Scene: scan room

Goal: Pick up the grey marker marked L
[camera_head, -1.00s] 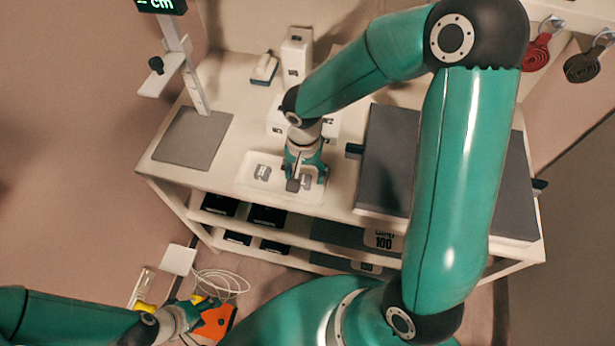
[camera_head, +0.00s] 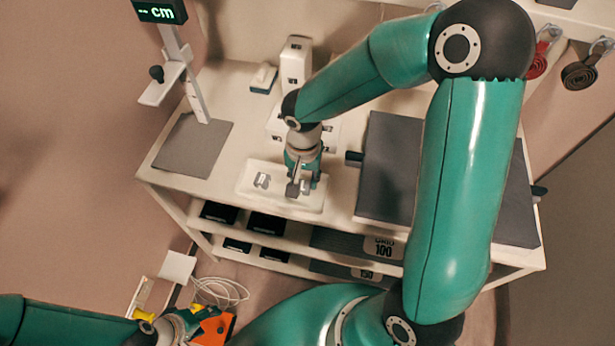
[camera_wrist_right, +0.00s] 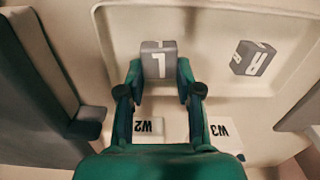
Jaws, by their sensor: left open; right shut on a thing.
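The grey marker with a white L (camera_wrist_right: 158,62) is between the fingertips of my right gripper (camera_wrist_right: 158,78) in the right wrist view, with a finger against each side. In the head view my right gripper (camera_head: 303,183) points down over the white tray (camera_head: 254,190) and mostly hides this marker. I cannot tell whether it touches the tray floor. A second grey marker with an R (camera_wrist_right: 254,58) lies apart in the tray; it also shows in the head view (camera_head: 262,181). My left gripper (camera_head: 192,322) is open, low at the bottom left, away from the table.
A dark grey pad (camera_head: 192,146) lies left of the tray. A large dark panel (camera_head: 388,165) is to the right. White blocks marked W2 (camera_wrist_right: 148,127) and W3 (camera_wrist_right: 220,128) are near the tray. An orange item (camera_head: 214,328) and a white cable (camera_head: 222,291) are below the table.

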